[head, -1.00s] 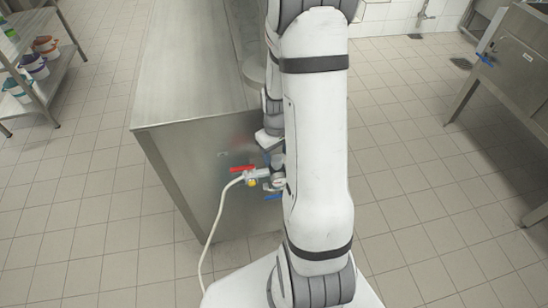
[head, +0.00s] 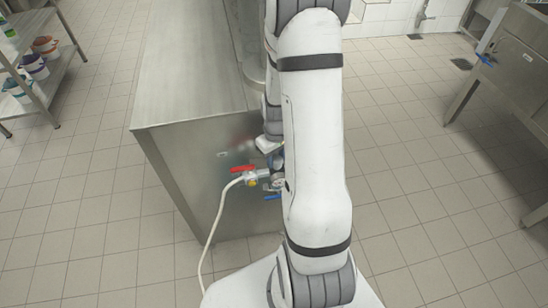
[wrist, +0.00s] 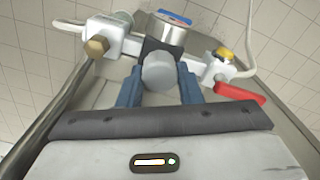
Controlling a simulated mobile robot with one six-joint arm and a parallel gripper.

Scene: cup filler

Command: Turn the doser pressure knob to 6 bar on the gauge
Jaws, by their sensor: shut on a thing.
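In the wrist view my gripper (wrist: 158,92) has its two blue fingers on either side of the round grey pressure knob (wrist: 159,72), shut on it. The knob sits on a dark block in the middle of a white and metal pipe assembly. A silver round body (wrist: 167,34) with a blue part stands behind the knob; I cannot tell surely whether it is the gauge, and no dial reading is legible. In the head view my arm hides the knob and most of the gripper.
A red valve lever (wrist: 240,94) lies close right of my fingers in the wrist view, with a yellow fitting (wrist: 224,54) near it. In the head view a pale hose (head: 212,230) hangs from the assembly beside the steel counter (head: 180,95). Tiled floor is open to the right.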

